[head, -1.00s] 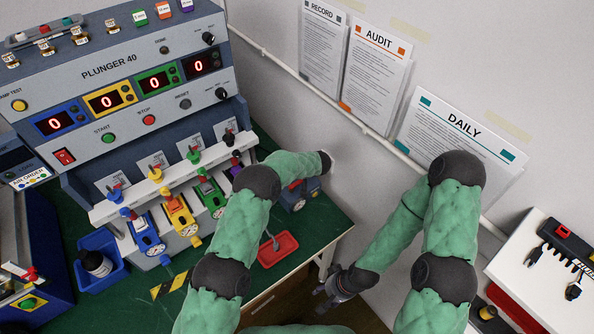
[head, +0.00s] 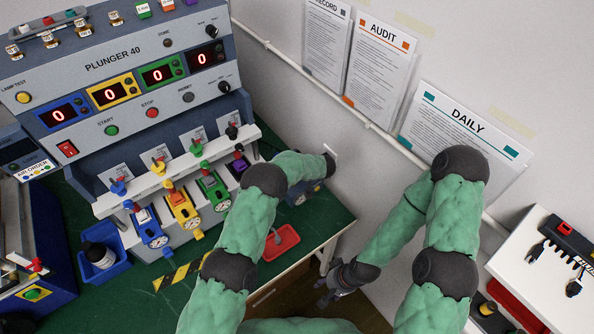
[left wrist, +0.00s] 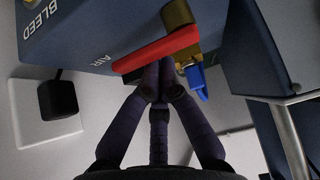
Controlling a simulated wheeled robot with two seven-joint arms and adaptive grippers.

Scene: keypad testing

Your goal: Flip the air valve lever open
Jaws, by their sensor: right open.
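The red air valve lever (left wrist: 157,50) crosses the upper middle of the left wrist view, slanting up to the right. It joins a brass valve body (left wrist: 178,14) beside a blue-grey panel lettered AIR and BLEED. My left gripper (left wrist: 158,72) has its fingers drawn together just below the lever; the tips overlap its lower edge, and I cannot tell whether they touch. In the head view my left arm hides this hand and most of the blue-grey valve box (head: 299,198). My right gripper (head: 335,287) is open and empty, low beside the bench.
A blue fitting (left wrist: 198,82) sits right of the fingers, and a wall outlet with a black plug (left wrist: 58,97) is on the left. The test console (head: 120,75) fills the bench's left side. A red tray (head: 282,242) lies near the bench edge.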

